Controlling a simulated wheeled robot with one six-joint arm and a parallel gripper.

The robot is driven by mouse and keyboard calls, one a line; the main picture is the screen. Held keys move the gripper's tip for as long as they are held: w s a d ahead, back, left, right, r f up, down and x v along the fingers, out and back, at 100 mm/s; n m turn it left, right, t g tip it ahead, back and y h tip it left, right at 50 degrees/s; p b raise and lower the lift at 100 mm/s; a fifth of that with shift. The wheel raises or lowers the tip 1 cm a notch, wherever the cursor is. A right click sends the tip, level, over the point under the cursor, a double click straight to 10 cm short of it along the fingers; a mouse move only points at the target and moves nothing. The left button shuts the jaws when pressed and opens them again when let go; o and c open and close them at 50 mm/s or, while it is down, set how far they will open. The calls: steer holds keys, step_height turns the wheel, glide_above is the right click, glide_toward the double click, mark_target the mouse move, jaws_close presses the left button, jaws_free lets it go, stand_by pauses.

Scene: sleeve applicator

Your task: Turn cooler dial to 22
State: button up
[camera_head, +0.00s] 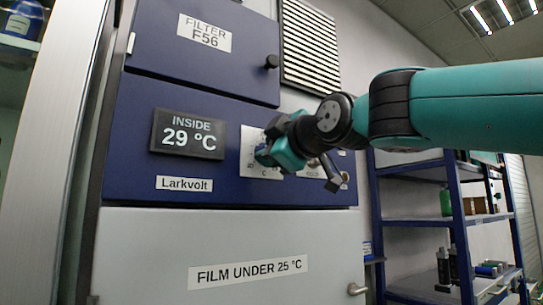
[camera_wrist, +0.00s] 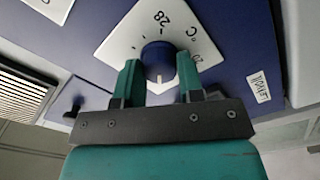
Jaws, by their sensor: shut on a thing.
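The cooler dial (camera_wrist: 159,57) is a round blue knob on a white scale plate (camera_wrist: 119,46), with a short white mark on its edge towards my gripper. The plate reads 28, 20 and °C; other marks are too small or covered. My gripper (camera_wrist: 159,75) is shut on the dial, one green finger on each side. In the head view my gripper (camera_head: 267,152) is at the plate and hides the dial. The display (camera_head: 187,135) left of it reads INSIDE 29 °C.
The cooler's blue panel (camera_head: 130,170) has a filter door (camera_head: 160,45) above and a white door (camera_head: 150,250) below, labelled FILM UNDER 25 °C. A vent grille (camera_head: 310,50) is at upper right. A blue shelf rack (camera_head: 415,225) stands at right.

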steer(key=n+b, duration=0.1)
steer(key=n, duration=0.3)
steer(key=shift+f, duration=0.2)
stand_by(0.3)
steer(key=o, duration=0.9)
steer(key=shift+r, duration=0.1)
steer(key=b+v, duration=0.7)
steer(key=v, duration=1)
steer(key=shift+s+d+b, duration=0.15)
steer(key=shift+d+b, duration=0.1)
steer(key=shift+b, duration=0.1)
